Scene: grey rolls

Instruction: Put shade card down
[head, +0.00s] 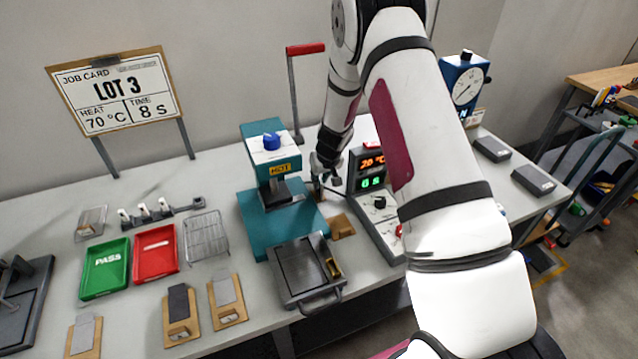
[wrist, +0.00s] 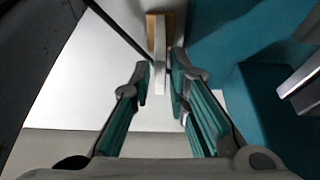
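My gripper (head: 325,168) is low over the table, at the right side of the teal press (head: 268,165). In the wrist view its two teal-padded fingers (wrist: 160,82) point away from the camera with a narrow gap between the tips. A pale, narrow strip (wrist: 159,78), perhaps the shade card, shows in that gap. It lies close along the right finger; I cannot tell whether both fingers touch it. A tan piece (wrist: 153,28) shows beyond the strip. In the head view a tan piece (head: 341,227) lies on the table right of the press base.
A controller with lit digits (head: 372,175) stands close right of my gripper. A black metal tray (head: 302,268) is in front of the press. Green (head: 105,267) and red (head: 155,253) trays, a wire rack (head: 206,237) and tan boards (head: 181,312) are on the left.

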